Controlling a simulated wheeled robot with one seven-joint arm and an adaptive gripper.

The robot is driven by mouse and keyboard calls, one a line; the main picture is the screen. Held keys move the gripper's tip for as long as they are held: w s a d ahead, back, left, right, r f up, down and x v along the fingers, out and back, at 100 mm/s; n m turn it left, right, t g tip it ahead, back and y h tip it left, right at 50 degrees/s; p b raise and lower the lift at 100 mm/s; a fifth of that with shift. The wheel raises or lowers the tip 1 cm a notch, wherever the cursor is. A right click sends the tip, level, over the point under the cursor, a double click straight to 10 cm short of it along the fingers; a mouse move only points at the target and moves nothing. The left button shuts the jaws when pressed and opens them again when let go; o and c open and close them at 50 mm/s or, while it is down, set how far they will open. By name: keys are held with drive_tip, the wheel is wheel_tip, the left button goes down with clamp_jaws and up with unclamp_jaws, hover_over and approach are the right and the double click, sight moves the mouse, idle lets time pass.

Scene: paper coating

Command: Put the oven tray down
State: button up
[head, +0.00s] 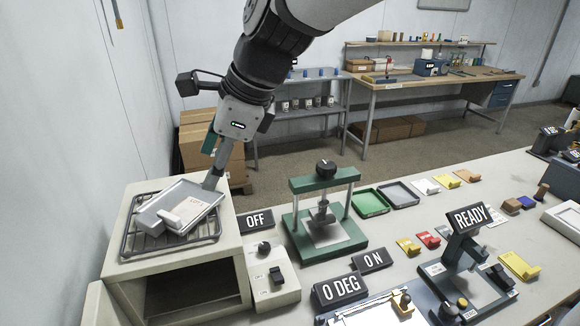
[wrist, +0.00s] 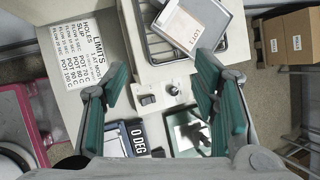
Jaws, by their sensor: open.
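The oven tray (head: 177,193) is a shallow grey pan lying askew on the wire rack (head: 128,243) on top of the cream oven (head: 222,250). A pale labelled slab (head: 187,212) lies in it. The tray also shows at the top of the wrist view (wrist: 231,22), with the slab (wrist: 186,30) marked LOT. My gripper (head: 213,178) is just above the tray's right back side in the head view. In the wrist view my gripper (wrist: 160,75) has its teal fingers wide apart with nothing between them. Whether a finger touches the tray cannot be told.
The oven's front opening (head: 195,290) is dark. A switch box (head: 272,278) and an OFF sign (head: 256,222) stand right of it. A green press (head: 325,212) stands further right. Signs, small trays and coloured blocks cover much of the bench. Cardboard boxes (head: 197,150) stand behind the oven.

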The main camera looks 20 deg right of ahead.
drive_tip(key=s+d+f+n+t+h, duration=0.1)
drive_tip(key=s+d+n+h, duration=0.4)
drive_tip(key=s+d+n, duration=1.2)
drive_tip(key=shift+s+d+f+n+t, duration=0.3)
drive_tip(key=shift+d+n+t, duration=0.4)
drive_tip(key=shift+n, duration=0.4)
